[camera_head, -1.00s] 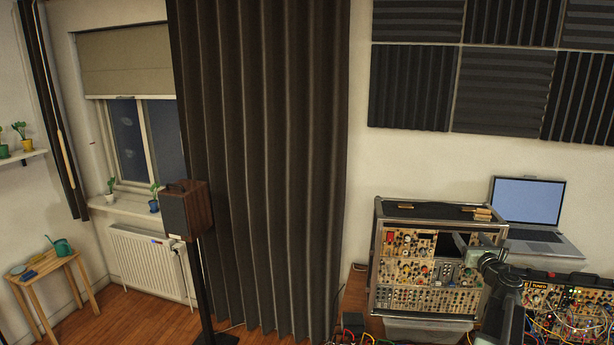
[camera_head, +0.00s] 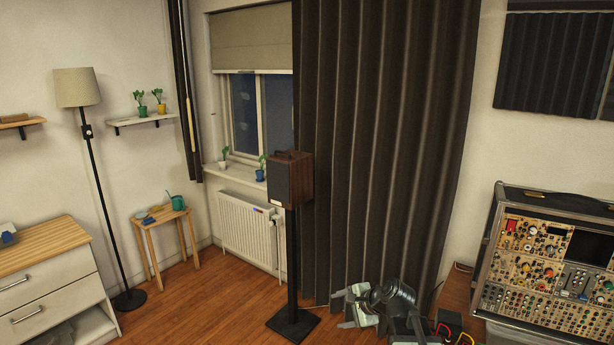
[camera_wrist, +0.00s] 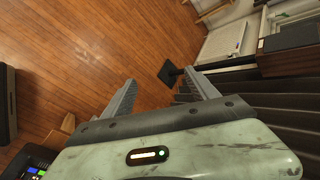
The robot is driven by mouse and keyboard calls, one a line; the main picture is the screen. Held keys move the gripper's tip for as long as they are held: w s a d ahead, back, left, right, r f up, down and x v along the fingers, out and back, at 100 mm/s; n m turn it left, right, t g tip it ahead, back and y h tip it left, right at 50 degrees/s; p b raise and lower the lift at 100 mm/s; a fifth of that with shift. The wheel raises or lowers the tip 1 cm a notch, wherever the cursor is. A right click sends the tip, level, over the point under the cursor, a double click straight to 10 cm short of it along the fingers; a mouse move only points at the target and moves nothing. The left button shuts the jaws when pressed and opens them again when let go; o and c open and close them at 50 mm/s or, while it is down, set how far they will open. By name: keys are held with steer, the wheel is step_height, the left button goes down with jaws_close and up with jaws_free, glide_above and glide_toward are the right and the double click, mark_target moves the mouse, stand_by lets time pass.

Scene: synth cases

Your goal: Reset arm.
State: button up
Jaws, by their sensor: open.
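My gripper (camera_head: 341,309) shows at the bottom of the head view, right of the speaker stand's base and in front of the dark curtain. Its two fingers are spread and point left. In the wrist view my gripper (camera_wrist: 160,80) is open, with nothing between the fingers. Wooden floor shows beyond the fingertips. My arm is folded low in the head view, and its lower part is cut off by the frame's bottom edge.
A wooden speaker (camera_head: 308,178) stands on a black pole with a square base (camera_head: 293,325). A synth case (camera_head: 545,255) is at the right. A dresser (camera_head: 45,285), a floor lamp (camera_head: 77,87) and a small wooden table (camera_head: 163,219) are at the left. Open floor (camera_head: 205,300) lies between.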

steer(key=s+a+f+n+g+h, duration=0.1)
steer(key=s+a+f+n+g, duration=0.1)
steer(key=s+f+n, duration=0.35)
steer(key=s+d+f+n+g+h, duration=0.3)
steer(key=s+d+n+g+h, duration=0.1)
steer(key=s+d+n, duration=0.4)
steer(key=shift+s+g+h, duration=0.3)
steer(key=shift+s+h, duration=0.2)
steer(key=shift+s, duration=0.75)
